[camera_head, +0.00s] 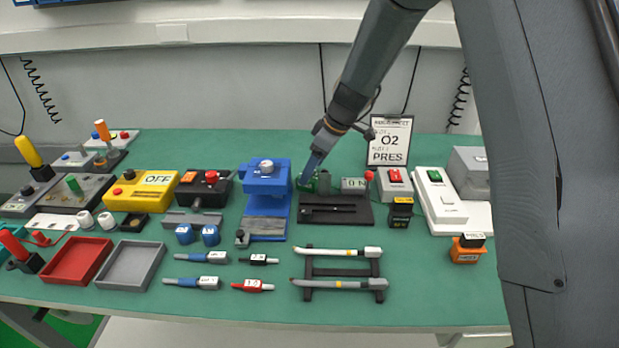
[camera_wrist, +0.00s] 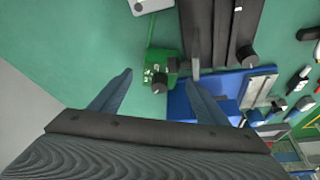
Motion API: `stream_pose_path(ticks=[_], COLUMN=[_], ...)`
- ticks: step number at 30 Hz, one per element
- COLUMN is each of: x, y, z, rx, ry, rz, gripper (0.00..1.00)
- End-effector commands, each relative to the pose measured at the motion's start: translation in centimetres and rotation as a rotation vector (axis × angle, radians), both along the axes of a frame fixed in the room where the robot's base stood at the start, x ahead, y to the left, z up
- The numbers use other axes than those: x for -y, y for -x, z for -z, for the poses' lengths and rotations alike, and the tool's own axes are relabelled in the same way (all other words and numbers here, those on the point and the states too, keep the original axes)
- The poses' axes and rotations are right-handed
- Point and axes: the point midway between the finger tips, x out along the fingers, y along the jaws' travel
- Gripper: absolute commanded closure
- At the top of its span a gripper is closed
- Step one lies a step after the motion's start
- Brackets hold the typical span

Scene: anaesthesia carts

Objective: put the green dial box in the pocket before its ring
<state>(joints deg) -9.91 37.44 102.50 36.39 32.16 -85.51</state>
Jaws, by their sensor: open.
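The green dial box (camera_head: 323,183) stands at the back of the bench, between the blue machine and the grey "ON" block, partly hidden by my gripper. In the wrist view the green dial box (camera_wrist: 157,62) shows dark knobs and lies just beyond the fingertips, roughly between their lines. My gripper (camera_head: 308,180) is tilted down at the box from above; in the wrist view my gripper (camera_wrist: 165,82) is open, with nothing seen held. I cannot tell whether a finger touches the box. I cannot clearly make out the pocket or its ring.
The blue machine (camera_head: 266,180) stands close on the left. A black slotted base (camera_head: 335,216) lies in front, with the "ON" block (camera_head: 354,185) behind it. An "O2 PRES" sign (camera_head: 389,142) stands behind right. Red (camera_head: 77,262) and grey (camera_head: 130,266) trays lie front left.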

Motion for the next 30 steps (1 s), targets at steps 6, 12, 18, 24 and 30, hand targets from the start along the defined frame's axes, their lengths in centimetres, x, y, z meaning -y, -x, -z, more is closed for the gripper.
stream_pose_path(ticks=[6, 12, 18, 24, 30], x=[-0.5, -0.6, -0.6, -0.6, -0.6], y=[-0.2, -0.3, -0.2, -0.2, -0.3], z=[1.6, 1.8, 1.7, 1.7, 1.6], rx=[-0.002, 0.000, -0.001, -0.001, 0.000], ry=[0.000, 0.000, 0.001, 0.001, 0.000], rz=[0.001, 0.001, 0.001, 0.002, 0.001], gripper=[0.31, 0.31, 0.58, 0.92, 0.98])
